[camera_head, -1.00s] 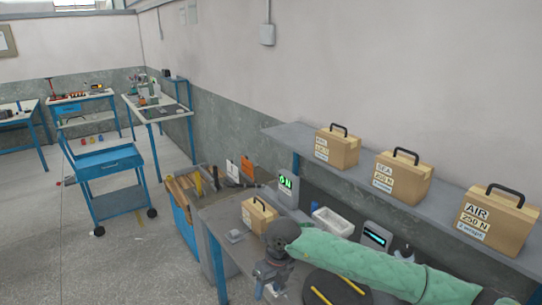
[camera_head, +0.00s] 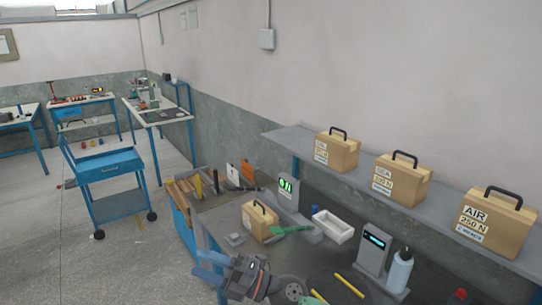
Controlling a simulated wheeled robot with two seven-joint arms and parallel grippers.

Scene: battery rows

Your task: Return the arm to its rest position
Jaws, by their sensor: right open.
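My right gripper (camera_head: 212,268) is low in the head view, over the front edge of the workbench. Its blue fingers point left, and it is open with nothing between them. Most of my right arm is outside the frame. A small tan case with a black handle (camera_head: 259,221) stands on the bench behind the gripper, apart from it. My left gripper is not in view.
Three tan cases, the rail one (camera_head: 336,152), the sea one (camera_head: 402,180) and the air one (camera_head: 494,221), stand on the grey shelf (camera_head: 289,135). A white bin (camera_head: 333,226), a display unit (camera_head: 375,248) and a bottle (camera_head: 399,270) stand below.

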